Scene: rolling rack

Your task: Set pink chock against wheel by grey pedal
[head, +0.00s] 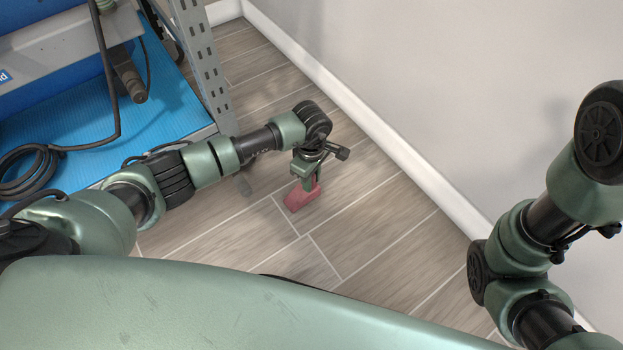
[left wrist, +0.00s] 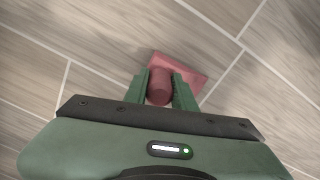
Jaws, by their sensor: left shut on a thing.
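The pink chock (head: 300,198) is a small reddish-pink block low over the wood-look floor; I cannot tell whether it touches the floor. My left gripper (head: 307,180) points down and is shut on it. In the left wrist view the two green fingers of my left gripper (left wrist: 163,90) close on the round knob of the chock (left wrist: 180,66), and its flat body spreads beyond the fingertips.
The rolling rack has a perforated grey upright (head: 200,62) and a blue shelf mat (head: 160,118), left of the chock. Black cables hang and coil on the shelf. A wall with a white baseboard (head: 370,135) runs along the right. The floor (head: 375,215) between is clear.

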